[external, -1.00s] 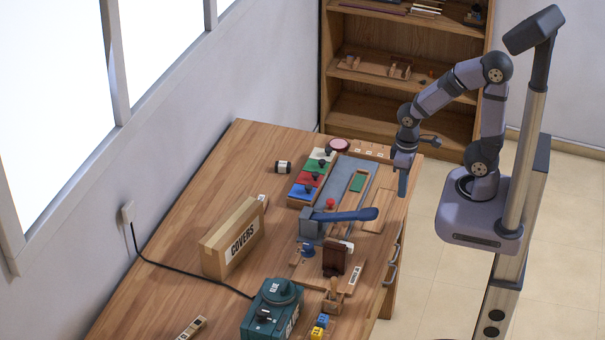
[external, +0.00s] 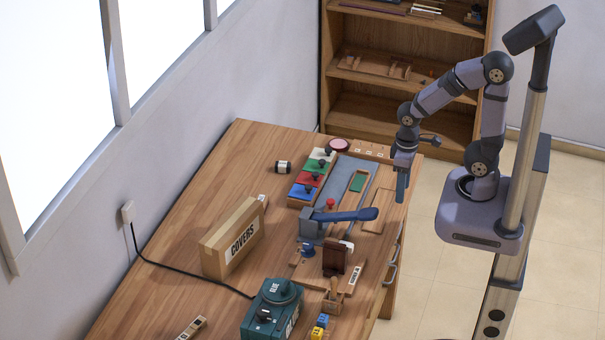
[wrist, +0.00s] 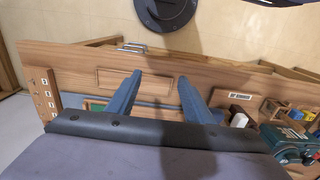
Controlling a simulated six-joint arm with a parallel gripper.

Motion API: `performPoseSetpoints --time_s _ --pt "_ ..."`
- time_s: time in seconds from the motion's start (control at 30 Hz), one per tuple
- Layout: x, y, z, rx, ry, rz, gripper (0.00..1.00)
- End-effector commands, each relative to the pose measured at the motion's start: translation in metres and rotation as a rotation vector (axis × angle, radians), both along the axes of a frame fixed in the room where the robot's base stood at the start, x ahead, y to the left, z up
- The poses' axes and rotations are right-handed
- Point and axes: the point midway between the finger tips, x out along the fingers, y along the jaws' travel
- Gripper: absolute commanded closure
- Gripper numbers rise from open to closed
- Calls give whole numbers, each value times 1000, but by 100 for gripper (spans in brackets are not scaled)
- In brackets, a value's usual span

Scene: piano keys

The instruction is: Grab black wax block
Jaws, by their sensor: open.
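I cannot surely pick out a black wax block in either view. My gripper (external: 402,185) hangs fingers-down over the right edge of the wooden workbench (external: 185,235), empty. In the wrist view its two blue fingers (wrist: 160,77) are spread apart above the bench edge, with nothing between them. A dark brown block (external: 334,257) stands upright on a wooden board near the blue-handled lever press (external: 345,215).
A "COVERS" box (external: 233,238) and a green glue machine (external: 272,310) stand on the bench. Stamps with black knobs sit on a multicoloured rack (external: 308,184). Small blue and yellow blocks (external: 319,327) lie at the front.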

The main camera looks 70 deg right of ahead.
Motion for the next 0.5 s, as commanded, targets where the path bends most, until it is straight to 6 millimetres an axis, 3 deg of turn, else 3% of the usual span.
performPoseSetpoints --time_s 0.37,0.5 --pt "2 0 47 0 -7 0 53" --pt "24 1 44 33 -32 9 53"
